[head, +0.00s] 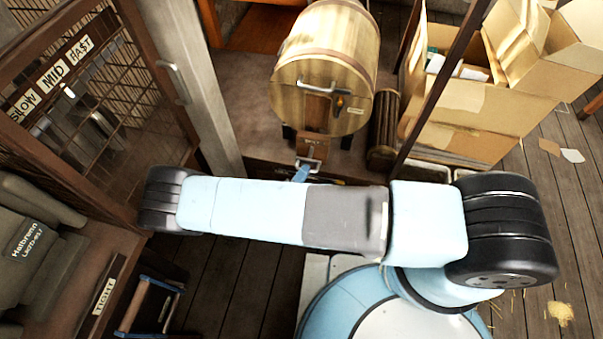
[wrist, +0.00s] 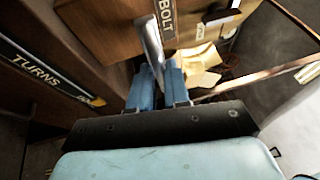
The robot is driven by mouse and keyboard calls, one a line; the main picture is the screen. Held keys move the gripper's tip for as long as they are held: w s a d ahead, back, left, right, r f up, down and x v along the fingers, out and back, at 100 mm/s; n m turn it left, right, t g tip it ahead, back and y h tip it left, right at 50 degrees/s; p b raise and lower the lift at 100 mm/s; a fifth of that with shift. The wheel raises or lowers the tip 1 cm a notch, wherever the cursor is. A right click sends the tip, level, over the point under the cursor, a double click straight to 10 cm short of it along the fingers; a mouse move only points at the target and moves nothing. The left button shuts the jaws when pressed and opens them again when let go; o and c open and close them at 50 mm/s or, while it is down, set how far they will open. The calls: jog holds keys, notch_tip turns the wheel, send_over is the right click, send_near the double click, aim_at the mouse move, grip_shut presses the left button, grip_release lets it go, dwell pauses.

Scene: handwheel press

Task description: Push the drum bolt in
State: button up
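The drum bolt (wrist: 150,42) is a grey metal bar beside a "BOLT" label (wrist: 166,14) in the wrist view. In the head view, the bolt's metal (head: 308,163) shows small below the wooden drum (head: 325,62). My gripper (wrist: 160,76) has two blue fingers close together, with the bar's near end between their tips; they look shut on it. In the head view, only the blue tip of my gripper (head: 301,173) shows beyond my arm, at the bolt. My arm hides the rest of the gripper there.
A caged panel with "SLOW MID FAST" labels (head: 52,75) stands left. Cardboard boxes (head: 490,80) and a dark post (head: 435,85) are right of the drum. A "TURNS" plate (wrist: 40,68) lies left of my fingers. Open floor (head: 235,270) shows in front.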

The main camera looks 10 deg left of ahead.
grip_shut()
jog(key=shift+w+d, duration=0.2)
jog(key=shift+w, duration=1.85)
jog(key=shift+o, duration=2)
grip_release()
jog(key=shift+w, duration=0.1)
jog(key=shift+o, duration=0.2)
jog(key=v, duration=1.4)
